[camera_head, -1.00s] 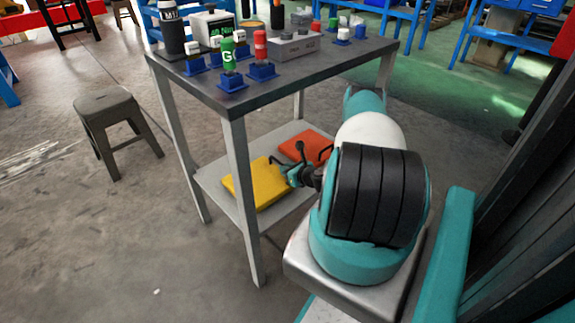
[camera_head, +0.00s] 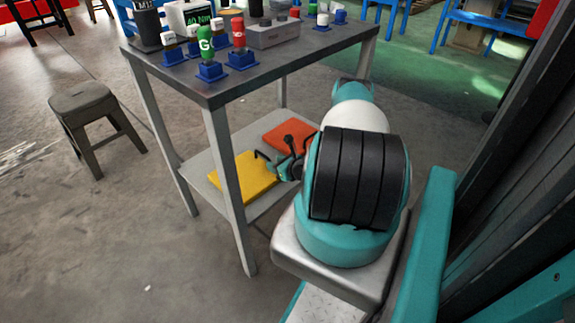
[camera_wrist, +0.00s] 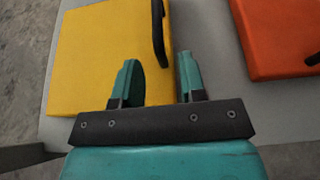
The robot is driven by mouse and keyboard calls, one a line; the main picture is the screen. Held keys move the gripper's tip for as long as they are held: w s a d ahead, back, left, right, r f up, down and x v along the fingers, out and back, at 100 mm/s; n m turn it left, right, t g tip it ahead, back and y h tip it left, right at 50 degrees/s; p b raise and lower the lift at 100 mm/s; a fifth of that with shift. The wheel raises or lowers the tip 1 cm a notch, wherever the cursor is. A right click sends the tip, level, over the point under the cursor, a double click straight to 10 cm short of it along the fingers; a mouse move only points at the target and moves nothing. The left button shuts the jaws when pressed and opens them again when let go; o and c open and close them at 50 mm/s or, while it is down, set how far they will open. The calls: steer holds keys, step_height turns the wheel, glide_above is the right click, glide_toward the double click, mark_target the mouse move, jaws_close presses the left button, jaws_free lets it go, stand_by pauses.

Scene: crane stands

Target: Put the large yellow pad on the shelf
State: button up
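The yellow pad (camera_head: 238,182) lies flat on the lower shelf of a grey table. It also shows in the wrist view (camera_wrist: 95,60), with a dark handle (camera_wrist: 158,35) along its right edge. My gripper (camera_wrist: 159,62) is open and empty, its two teal fingers apart. In the wrist view the fingertips overlap the pad's near right part, and the handle lies beyond them, in line with the gap. I cannot tell whether they touch the pad. In the head view my gripper (camera_head: 280,166) is at the pad's right edge, partly hidden by my arm.
An orange pad (camera_head: 289,136) lies on the same lower shelf (camera_head: 190,172), right of the yellow one. The table top (camera_head: 290,65) holds bottles in blue holders and boxes. A table leg (camera_head: 229,190) stands in front of the shelf. A stool (camera_head: 85,100) stands left.

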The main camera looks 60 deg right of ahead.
steer(key=p+v, duration=0.2)
steer(key=v, duration=0.8)
steer(key=shift+f, duration=0.1)
